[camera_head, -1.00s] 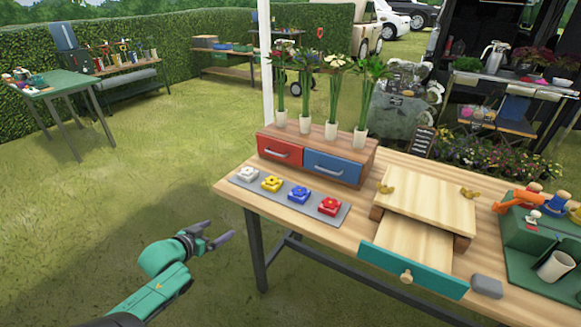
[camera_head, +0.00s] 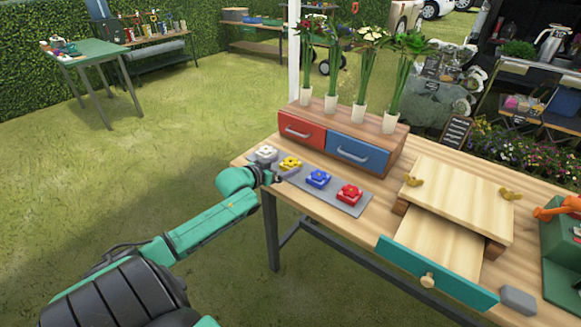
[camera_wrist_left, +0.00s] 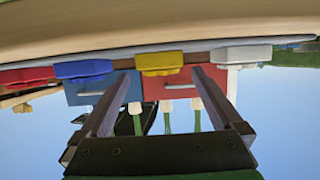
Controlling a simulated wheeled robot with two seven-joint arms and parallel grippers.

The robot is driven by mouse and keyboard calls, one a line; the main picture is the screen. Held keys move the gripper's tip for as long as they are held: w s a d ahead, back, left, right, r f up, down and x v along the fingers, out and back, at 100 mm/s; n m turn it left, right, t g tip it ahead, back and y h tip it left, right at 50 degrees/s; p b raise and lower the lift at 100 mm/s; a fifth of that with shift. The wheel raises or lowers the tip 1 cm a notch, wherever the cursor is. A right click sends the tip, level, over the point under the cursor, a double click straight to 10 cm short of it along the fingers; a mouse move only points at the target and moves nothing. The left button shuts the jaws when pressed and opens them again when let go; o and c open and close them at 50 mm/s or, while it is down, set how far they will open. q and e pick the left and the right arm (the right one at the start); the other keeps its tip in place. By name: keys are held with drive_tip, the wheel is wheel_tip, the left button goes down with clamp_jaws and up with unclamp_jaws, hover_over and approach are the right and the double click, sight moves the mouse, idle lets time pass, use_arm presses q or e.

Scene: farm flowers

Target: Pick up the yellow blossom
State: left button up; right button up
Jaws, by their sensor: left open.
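The yellow blossom (camera_head: 290,163) sits on the grey strip (camera_head: 338,200) near the table's left edge, between the white blossom (camera_head: 265,153) and the blue blossom (camera_head: 318,178). A red blossom (camera_head: 349,194) ends the row. My left gripper (camera_head: 274,174) is just in front of the strip, beside the yellow blossom; its fingertips are partly hidden in the head view. In the upside-down left wrist view, its open jaws (camera_wrist_left: 162,76) point toward the yellow blossom (camera_wrist_left: 160,60), with nothing held. My right gripper is out of view.
Behind the strip stands a box with a red drawer (camera_head: 300,130) and a blue drawer (camera_head: 357,153), with several potted flowers on top. A wooden stand (camera_head: 460,195) with a teal-fronted drawer (camera_head: 436,272) is to the right. Grass lies open left of the table.

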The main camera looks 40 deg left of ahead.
sight(290, 164)
use_arm(q)
drive_tip(key=x, duration=0.3)
drive_tip(key=shift+w+f, duration=0.15)
drive_tip(key=shift+f, duration=0.05)
drive_tip(key=shift+r, duration=0.1)
drive_tip(key=c, duration=1.3)
